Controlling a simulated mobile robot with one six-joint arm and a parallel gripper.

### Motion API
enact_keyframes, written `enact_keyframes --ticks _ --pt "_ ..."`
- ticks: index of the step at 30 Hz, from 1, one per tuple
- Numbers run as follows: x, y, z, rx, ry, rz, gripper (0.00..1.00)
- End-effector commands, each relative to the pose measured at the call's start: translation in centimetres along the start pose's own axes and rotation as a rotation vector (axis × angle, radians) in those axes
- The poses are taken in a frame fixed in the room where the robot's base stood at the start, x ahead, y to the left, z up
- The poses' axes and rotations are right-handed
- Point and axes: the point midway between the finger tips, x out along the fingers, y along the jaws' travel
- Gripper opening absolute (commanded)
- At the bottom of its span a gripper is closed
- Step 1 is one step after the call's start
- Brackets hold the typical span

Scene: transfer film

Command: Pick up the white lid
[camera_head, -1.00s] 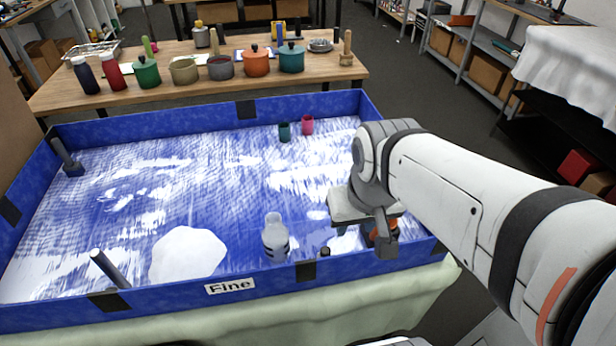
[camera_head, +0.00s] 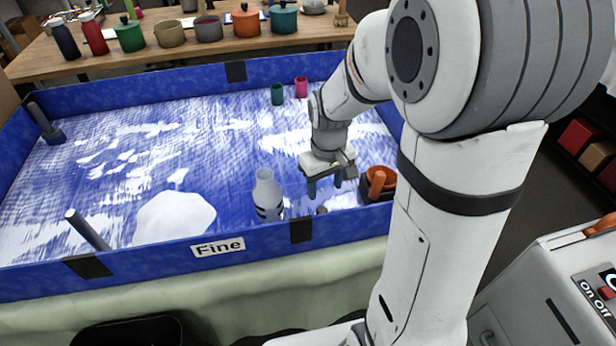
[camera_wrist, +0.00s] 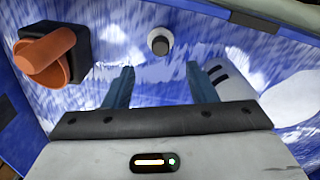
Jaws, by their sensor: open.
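A small round lid-like piece (camera_wrist: 153,33), white with a dark grey centre, lies on the blue-and-white tray floor. It shows in the head view as a small greyish spot (camera_head: 322,210), too small there to make out well. My gripper (camera_head: 325,187) is open and empty above the tray, close to this piece. In the wrist view my gripper (camera_wrist: 162,85) has its two blue fingers apart, and the piece lies beyond the tips, roughly centred between them. A white bottle (camera_head: 268,195) with dark stripes stands to the left; it is partly hidden by a finger in the wrist view.
An orange object in a dark holder (camera_head: 378,185) stands close to the right of my gripper. The blue tray wall (camera_head: 340,224) runs along the front. A flat white patch (camera_head: 175,218) lies at left. Green (camera_head: 277,95) and pink cups (camera_head: 301,87) stand at the back.

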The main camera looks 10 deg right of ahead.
Motion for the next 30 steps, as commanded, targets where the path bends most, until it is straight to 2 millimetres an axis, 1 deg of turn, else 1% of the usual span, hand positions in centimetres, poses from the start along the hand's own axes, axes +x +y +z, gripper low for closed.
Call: enact_keyframes --ticks 1,3,7,14,21,25,30 --pt "1.7 0.1 -0.4 -0.012 -0.014 -0.004 0.51" --pt "2.7 0.3 -0.9 -0.025 -0.023 -0.007 0.51" --pt "4.0 0.4 -1.2 -0.037 -0.03 -0.009 0.51" --pt "6.5 0.3 -1.0 -0.037 -0.031 -0.01 0.51" --pt "10.1 0.0 -0.5 -0.035 -0.032 -0.01 0.51" --pt "11.0 0.0 -0.6 -0.035 -0.029 -0.009 0.51" --pt "11.1 0.1 -0.6 -0.034 -0.028 -0.009 0.51"
